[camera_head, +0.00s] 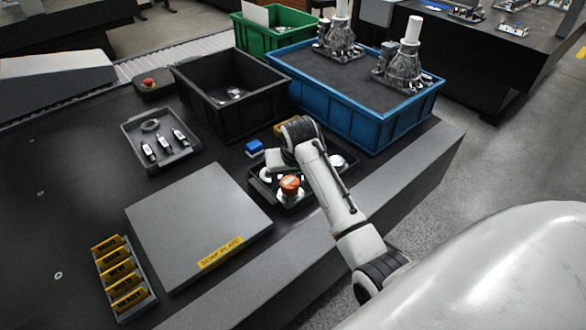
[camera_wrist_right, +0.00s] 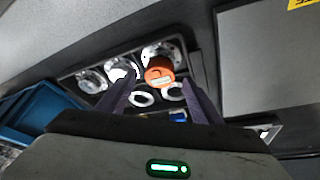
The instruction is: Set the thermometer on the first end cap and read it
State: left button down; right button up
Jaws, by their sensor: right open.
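An orange round device with a pale label, which looks like the thermometer (camera_head: 290,184), sits on a silver-white end cap (camera_head: 291,195) at the near side of a black tray (camera_head: 312,202). In the right wrist view the orange device (camera_wrist_right: 158,72) is upright among several pale caps, such as one at the left (camera_wrist_right: 92,80). I cannot read its display. My right gripper (camera_head: 277,166) is above the tray, just behind the orange device in the head view. Its fingers (camera_wrist_right: 162,90) are apart, with nothing held between them. My left gripper is in neither view.
A grey plate (camera_head: 195,225) lies left of the tray, and a yellow-tagged rack (camera_head: 122,282) beyond it. A small blue block (camera_head: 254,147), a black bin (camera_head: 215,95) and a blue crate (camera_head: 345,118) with metal castings stand behind. A grey tool tray (camera_head: 160,145) is farther left.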

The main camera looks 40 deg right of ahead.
jog(key=v, duration=0.9)
